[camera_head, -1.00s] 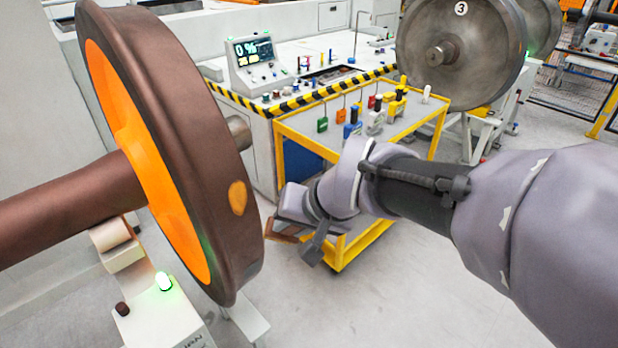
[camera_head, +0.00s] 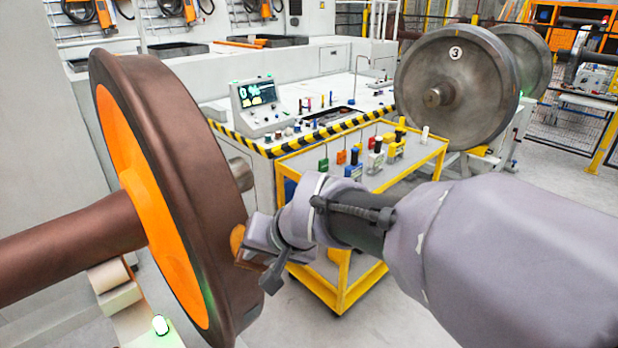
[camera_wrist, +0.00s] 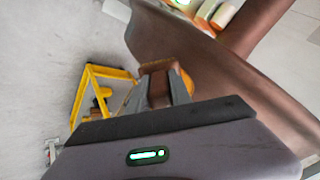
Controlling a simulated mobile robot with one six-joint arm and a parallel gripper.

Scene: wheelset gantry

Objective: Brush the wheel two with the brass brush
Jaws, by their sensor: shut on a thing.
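A large brown wheel (camera_head: 185,170) with an orange inner face stands at the left on a brown axle (camera_head: 70,240). An orange patch shows on its tread beside my gripper; it also shows in the wrist view (camera_wrist: 188,82). My gripper (camera_head: 250,252) is at the tread. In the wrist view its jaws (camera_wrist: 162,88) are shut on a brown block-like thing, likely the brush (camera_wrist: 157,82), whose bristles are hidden. The block is at or very near the tread; I cannot tell whether it touches. No number shows on this wheel.
A yellow trolley (camera_head: 345,290) with several small coloured tools stands behind my arm. A grey wheel marked 3 (camera_head: 465,85) stands at the back right. A control screen (camera_head: 254,93) sits on a bench with a striped edge. Grey floor is open around the trolley.

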